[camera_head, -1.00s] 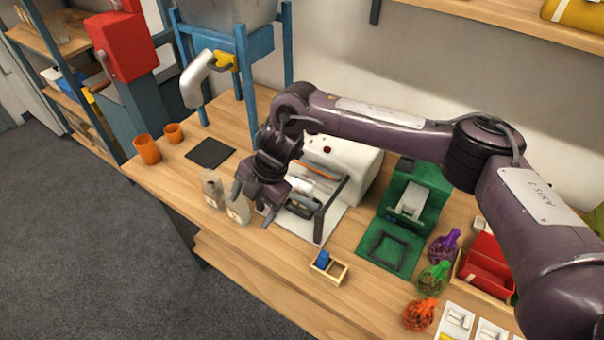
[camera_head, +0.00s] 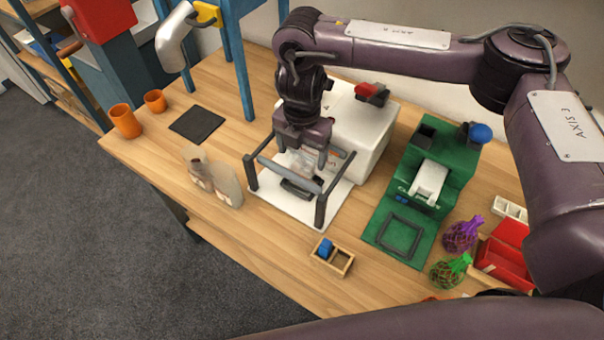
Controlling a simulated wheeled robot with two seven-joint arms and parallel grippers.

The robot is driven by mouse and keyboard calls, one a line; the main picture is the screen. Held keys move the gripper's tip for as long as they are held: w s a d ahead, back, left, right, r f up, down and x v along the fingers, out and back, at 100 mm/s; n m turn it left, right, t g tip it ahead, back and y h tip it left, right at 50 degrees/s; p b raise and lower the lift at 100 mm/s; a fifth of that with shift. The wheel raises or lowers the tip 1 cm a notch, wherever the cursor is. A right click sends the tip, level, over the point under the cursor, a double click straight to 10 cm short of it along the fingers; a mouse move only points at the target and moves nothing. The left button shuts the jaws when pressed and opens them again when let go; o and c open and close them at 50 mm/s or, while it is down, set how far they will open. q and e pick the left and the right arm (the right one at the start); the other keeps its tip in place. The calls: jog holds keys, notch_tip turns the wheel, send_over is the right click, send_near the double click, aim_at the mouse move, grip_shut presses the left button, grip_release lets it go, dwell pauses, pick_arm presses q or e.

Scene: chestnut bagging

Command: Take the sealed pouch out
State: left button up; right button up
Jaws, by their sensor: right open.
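My right gripper (camera_head: 304,154) is open and points down over the white sealing machine (camera_head: 364,135), behind its grey front bar (camera_head: 290,176). A pale, partly see-through shape that looks like the pouch (camera_head: 302,163) shows below and between the fingers. It is partly hidden by the fingers and the bar, and I cannot tell whether they touch it. Two other pale brownish pouches (camera_head: 228,186) stand upright on the table left of the machine. My left gripper is not in view.
A green device (camera_head: 426,175) stands to the right, with green and purple net bags (camera_head: 461,236) and a red bin (camera_head: 507,253) beyond it. A small wooden tray (camera_head: 341,262) lies in front. Orange cups (camera_head: 125,121) and a dark pad (camera_head: 197,123) are at left. The front left table is clear.

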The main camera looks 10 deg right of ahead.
aim_at(302, 161)
jog(key=f, duration=0.3)
jog(key=shift+s+f, duration=0.35)
jog(key=shift+f, duration=0.05)
jog(key=shift+w+f, duration=0.15)
jog(key=shift+f, duration=0.35)
jog(key=c, duration=1.1)
